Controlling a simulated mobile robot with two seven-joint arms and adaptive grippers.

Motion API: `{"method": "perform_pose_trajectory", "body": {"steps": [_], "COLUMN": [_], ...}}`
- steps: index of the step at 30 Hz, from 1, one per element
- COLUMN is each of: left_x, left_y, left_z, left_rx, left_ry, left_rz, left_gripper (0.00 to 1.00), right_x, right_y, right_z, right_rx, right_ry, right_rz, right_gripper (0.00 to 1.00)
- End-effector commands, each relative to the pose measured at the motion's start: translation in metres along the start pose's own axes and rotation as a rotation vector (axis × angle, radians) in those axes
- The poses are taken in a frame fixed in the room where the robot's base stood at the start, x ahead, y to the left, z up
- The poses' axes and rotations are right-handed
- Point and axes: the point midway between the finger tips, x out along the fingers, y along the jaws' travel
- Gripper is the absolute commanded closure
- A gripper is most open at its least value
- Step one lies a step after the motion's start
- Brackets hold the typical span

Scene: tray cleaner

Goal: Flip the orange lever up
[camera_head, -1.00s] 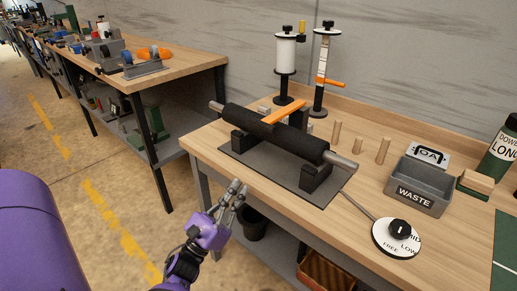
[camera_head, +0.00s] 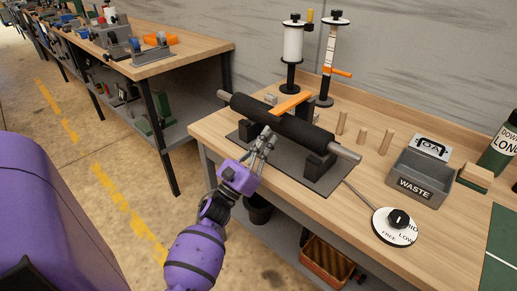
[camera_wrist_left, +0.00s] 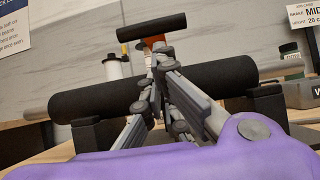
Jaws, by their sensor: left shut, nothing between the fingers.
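The orange lever (camera_head: 292,103) lies across the top of a black roller (camera_head: 297,128) on the workbench, low and close to level. In the left wrist view a bit of orange (camera_wrist_left: 154,41) shows beneath a short black crossbar (camera_wrist_left: 152,27), above the black roller (camera_wrist_left: 90,99). My left gripper (camera_head: 267,136) is at the near side of the roller, just below the lever's near end. Its fingers (camera_wrist_left: 160,58) are shut and empty, pointing at the roller. I cannot tell whether they touch it. My right gripper is not in view.
Two spool stands (camera_head: 292,50) rise behind the roller; one carries a small orange handle (camera_head: 337,71). Wooden pegs (camera_head: 362,135), a grey WASTE bin (camera_head: 420,177) and a round dial (camera_head: 397,219) are to the right. A second bench (camera_head: 185,55) stands at left.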

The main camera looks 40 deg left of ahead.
Motion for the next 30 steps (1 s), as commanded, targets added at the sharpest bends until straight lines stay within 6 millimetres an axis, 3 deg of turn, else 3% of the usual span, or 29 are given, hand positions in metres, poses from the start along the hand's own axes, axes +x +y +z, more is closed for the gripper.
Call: {"method": "perform_pose_trajectory", "body": {"steps": [17, 30], "left_x": [0.008, 0.013], "left_y": [0.000, 0.003], "left_z": [0.009, 0.023], "left_rx": [0.000, 0.001], "left_ry": [0.003, 0.070], "left_rz": [0.000, -0.001], "left_gripper": [1.00, 1.00], "right_x": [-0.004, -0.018], "right_y": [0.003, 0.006], "right_z": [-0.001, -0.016], "right_rx": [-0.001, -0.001], "right_ry": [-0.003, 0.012], "right_rz": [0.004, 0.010], "right_gripper": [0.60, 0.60]}}
